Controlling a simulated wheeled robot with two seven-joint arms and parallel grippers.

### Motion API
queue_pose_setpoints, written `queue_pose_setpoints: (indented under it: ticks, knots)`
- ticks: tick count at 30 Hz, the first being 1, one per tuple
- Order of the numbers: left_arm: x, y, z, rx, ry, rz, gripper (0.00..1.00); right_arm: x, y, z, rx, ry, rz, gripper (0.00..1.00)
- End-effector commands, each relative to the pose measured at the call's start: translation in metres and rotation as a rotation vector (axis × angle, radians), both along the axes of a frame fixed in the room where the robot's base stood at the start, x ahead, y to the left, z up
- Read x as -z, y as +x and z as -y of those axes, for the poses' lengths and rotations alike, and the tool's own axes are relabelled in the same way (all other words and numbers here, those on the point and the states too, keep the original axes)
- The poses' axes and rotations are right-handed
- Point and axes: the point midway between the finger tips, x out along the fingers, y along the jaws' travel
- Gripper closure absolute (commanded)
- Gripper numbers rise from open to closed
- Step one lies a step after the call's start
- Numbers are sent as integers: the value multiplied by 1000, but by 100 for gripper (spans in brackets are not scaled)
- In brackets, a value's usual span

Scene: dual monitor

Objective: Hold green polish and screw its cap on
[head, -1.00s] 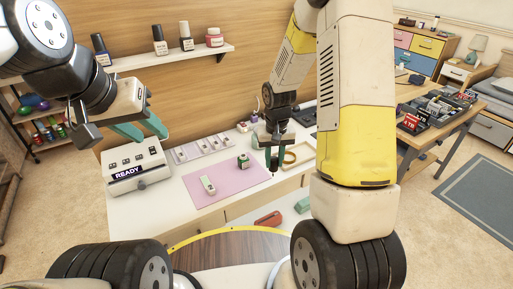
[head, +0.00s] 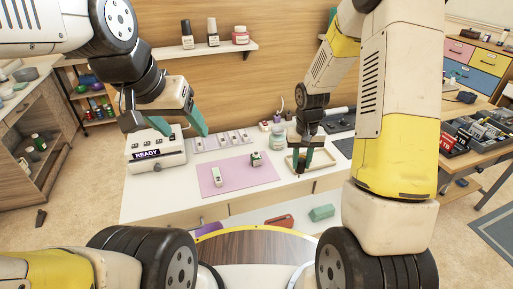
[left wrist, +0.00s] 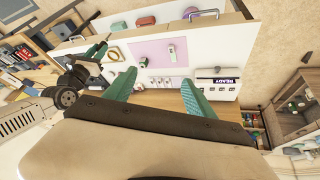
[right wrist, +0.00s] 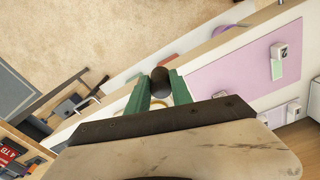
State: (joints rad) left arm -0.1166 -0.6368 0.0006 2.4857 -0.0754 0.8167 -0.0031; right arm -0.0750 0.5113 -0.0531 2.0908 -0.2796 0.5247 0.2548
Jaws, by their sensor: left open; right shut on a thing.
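The green polish (head: 256,159) is a small bottle with a green label, standing near the back right of the pink mat (head: 242,177). My right gripper (head: 304,161) is to the right of the mat, above the tan ring-shaped tray. In the right wrist view its fingers are shut on a dark round cap (right wrist: 160,78). My left gripper (head: 181,126) is open and empty, raised above the white READY machine. Its spread fingers also show in the left wrist view (left wrist: 155,88).
A white block with a green patch (head: 216,176) is on the mat. The READY machine (head: 157,153) stands left of it. A tan tray (head: 317,157), a pale jar (head: 277,142) and a swatch strip (head: 222,141) surround the mat. The bench front is clear.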

Motion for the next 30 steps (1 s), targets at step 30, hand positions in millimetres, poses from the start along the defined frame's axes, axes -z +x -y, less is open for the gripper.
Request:
queue_pose_setpoints:
  ticks: [30]
  knots:
    - [203, 239, 29, 1370, 1698, -454, 36, -13, 126, -123, -125, -6, -6, 100]
